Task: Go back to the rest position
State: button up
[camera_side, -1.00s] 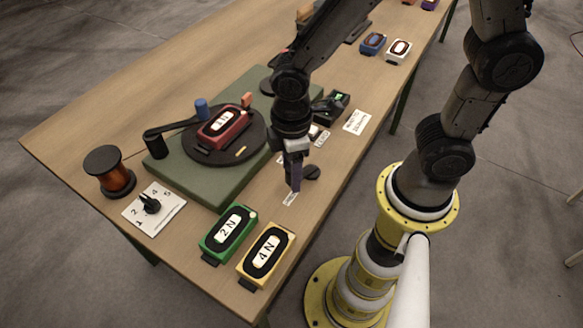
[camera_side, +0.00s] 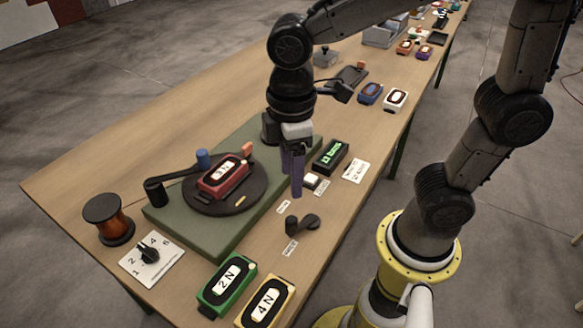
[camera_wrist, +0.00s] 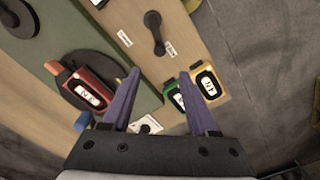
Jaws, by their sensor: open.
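My gripper (camera_side: 297,188) hangs above the table in the side view, over the near right edge of the green base (camera_side: 190,228). It points downward with purple fingers. In the wrist view the two fingers (camera_wrist: 160,77) stand apart with nothing between them. The black lever (camera_side: 302,223) lies on the table in front of the gripper, apart from it; it also shows in the wrist view (camera_wrist: 154,30). A red block (camera_side: 224,178) sits on the black turntable (camera_side: 256,196) on the green base.
A green block (camera_side: 227,285) and yellow block (camera_side: 265,302) lie at the front. A copper spool (camera_side: 108,220) and dial plate (camera_side: 140,270) are at left. A display box (camera_side: 331,155) with green digits stands right of the gripper. Blue (camera_side: 371,93) and white (camera_side: 396,99) blocks lie farther back.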

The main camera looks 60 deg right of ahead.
jog(key=shift+r, duration=0.2)
jog(key=s+d+r+m+t, duration=0.3)
jog(key=s+d+m+t, duration=0.2)
jog(key=s+d+m, duration=0.2)
jog(key=d+m, duration=0.2)
jog(key=d, duration=0.2)
jog(key=shift+s+r+m+t, duration=0.2)
jog(key=shift+r+m+t, duration=0.1)
jog(key=shift+d, duration=0.1)
dwell(0.3)
